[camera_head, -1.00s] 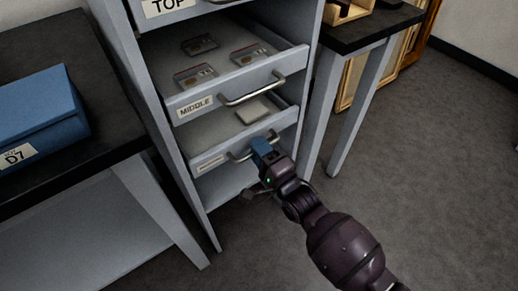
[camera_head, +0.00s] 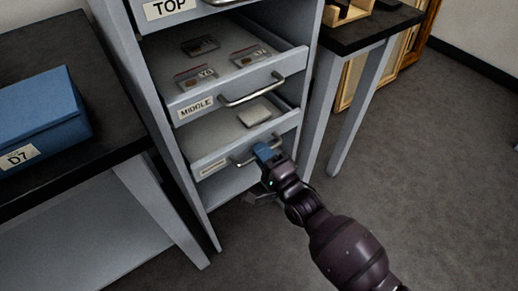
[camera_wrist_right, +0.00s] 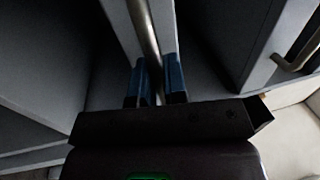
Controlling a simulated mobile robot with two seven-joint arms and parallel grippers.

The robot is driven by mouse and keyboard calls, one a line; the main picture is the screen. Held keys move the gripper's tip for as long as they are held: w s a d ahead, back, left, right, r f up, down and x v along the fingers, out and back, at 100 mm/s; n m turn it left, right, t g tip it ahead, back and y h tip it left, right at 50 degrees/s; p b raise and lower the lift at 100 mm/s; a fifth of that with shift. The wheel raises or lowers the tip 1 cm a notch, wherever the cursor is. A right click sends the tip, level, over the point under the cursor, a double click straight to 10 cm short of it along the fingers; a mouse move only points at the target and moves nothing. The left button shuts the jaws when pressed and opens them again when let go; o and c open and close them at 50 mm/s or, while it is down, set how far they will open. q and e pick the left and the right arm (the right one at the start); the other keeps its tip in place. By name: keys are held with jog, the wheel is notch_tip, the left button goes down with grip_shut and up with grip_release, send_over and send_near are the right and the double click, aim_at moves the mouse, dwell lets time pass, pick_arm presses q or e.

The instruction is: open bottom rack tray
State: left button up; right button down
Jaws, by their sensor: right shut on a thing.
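The bottom rack tray (camera_head: 212,140) is pulled partly out of the grey rack, and a small pale block lies in it. My right gripper (camera_head: 265,151) is at its front and shut on its metal handle (camera_head: 240,161). In the right wrist view the handle (camera_wrist_right: 148,35) runs between the two blue fingertips of my right gripper (camera_wrist_right: 156,82). The gripper hides the right part of the handle in the head view. My left gripper is not in view.
The middle tray (camera_head: 215,80) stands open above, holding several flat labelled pieces. The top tray (camera_head: 190,8) is at the upper edge. A dark table with a blue D7 box (camera_head: 40,115) is at left. Another table (camera_head: 375,28) is at right, with clear floor in front.

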pick_arm(q)
jog(key=p, duration=0.2)
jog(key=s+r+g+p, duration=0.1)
jog(key=p, duration=0.2)
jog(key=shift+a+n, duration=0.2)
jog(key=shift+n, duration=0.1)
pick_arm(e)
jog(key=r+v, duration=0.2)
jog(key=v, duration=1.1)
jog(key=r+v, duration=0.3)
jog(key=v, duration=1.1)
jog(key=shift+s+d, duration=0.45)
jog(key=shift+s, duration=0.15)
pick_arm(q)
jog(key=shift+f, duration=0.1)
pick_arm(e)
jog(key=shift+r, duration=0.1)
jog(key=c, duration=1.2)
grip_release()
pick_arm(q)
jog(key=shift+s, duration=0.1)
pick_arm(e)
jog(key=shift+v, duration=5.4)
